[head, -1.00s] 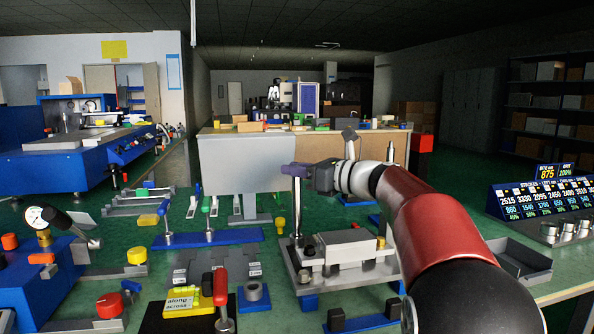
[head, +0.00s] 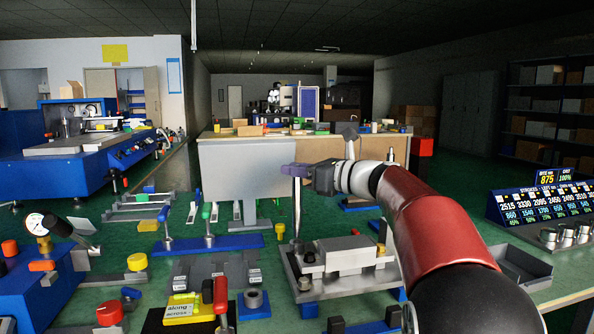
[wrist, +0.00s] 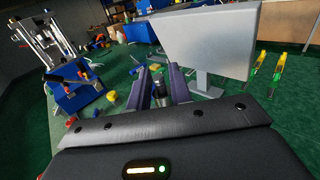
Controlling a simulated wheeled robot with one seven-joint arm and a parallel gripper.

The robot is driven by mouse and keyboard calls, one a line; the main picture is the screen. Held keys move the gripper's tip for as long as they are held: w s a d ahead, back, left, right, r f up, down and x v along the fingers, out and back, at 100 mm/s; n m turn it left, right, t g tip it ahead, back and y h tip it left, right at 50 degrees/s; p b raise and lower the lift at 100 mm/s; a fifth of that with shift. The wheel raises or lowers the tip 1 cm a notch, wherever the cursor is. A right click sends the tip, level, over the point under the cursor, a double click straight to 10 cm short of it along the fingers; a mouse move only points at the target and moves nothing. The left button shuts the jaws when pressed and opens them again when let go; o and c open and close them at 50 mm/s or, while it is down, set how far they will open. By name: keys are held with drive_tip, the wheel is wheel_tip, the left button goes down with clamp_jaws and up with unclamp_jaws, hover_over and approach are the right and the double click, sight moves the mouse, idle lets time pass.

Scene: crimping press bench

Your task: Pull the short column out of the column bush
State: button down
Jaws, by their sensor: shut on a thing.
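My gripper (head: 296,171) is shut on the upper end of the short column (head: 298,208), an upright silver post at the left edge of a press base plate (head: 325,285). In the wrist view, the column's top (wrist: 160,90) shows as a dark and silver round piece between my two purple-grey fingers (wrist: 158,88). The column's lower end comes down to the plate near the column bush, where the details are too small to tell whether it is still inside. The column looks vertical.
A grey panel on a stand (head: 248,165) is just left of my gripper. A silver block (head: 345,252) sits on the base plate right of the column. A red-handled tool (head: 220,295) and a blue bar with upright handles (head: 208,243) lie left. A grey tray (head: 520,266) is at right.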

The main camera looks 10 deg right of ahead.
drive_tip(key=shift+r, duration=0.2)
drive_tip(key=shift+r, duration=1.4)
drive_tip(key=shift+r, duration=1.6)
drive_tip(key=shift+r, duration=1.5)
drive_tip(key=shift+r, duration=1.4)
